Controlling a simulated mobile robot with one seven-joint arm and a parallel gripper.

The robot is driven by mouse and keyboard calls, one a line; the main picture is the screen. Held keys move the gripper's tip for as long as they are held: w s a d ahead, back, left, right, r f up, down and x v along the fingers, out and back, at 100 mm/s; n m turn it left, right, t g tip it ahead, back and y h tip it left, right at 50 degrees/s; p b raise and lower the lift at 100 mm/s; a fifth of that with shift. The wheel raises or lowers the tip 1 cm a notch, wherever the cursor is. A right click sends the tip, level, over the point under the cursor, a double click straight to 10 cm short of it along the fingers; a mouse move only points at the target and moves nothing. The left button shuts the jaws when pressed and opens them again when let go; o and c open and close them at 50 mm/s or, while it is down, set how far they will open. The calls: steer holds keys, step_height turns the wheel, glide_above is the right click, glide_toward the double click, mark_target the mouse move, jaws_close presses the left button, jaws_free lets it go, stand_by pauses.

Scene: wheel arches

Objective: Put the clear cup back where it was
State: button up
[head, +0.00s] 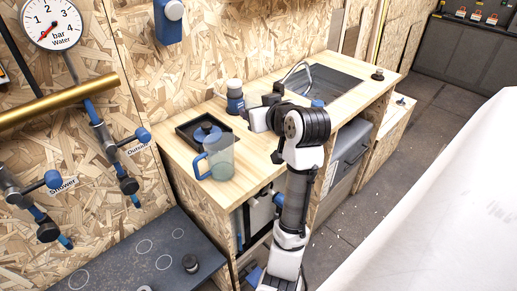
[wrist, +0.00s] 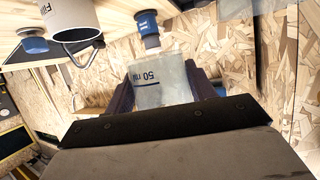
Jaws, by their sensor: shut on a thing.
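The clear cup (wrist: 160,84), with a dark "50 ml" mark, is in the wrist view between the two fingers of my gripper (wrist: 165,90). My gripper is shut on it. In the head view my gripper (head: 257,112) is above the wooden counter (head: 243,172), left of the sink. The cup cannot be made out clearly there, and the gap under it cannot be judged.
A clear jug with a blue handle (head: 218,158) stands at the counter's front left, by a dark tray (head: 183,132). A white and blue container (head: 235,97) stands near the back wall. The sink (head: 335,80) and its curved tap lie to the right.

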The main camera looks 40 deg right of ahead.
mark_target(259, 159)
step_height(259, 159, down, 13)
steer(key=shift+r+p, duration=0.2)
steer(key=shift+p, duration=0.45)
steer(key=shift+f, duration=0.15)
steer(key=o, duration=1)
steer(key=shift+s+r, duration=0.1)
steer(key=shift+r, duration=0.1)
steer(key=b+v, duration=0.2)
steer(key=v, duration=0.9)
steer(key=shift+s, duration=0.35)
steer(key=shift+a+r, duration=0.1)
steer(key=shift+a, duration=0.05)
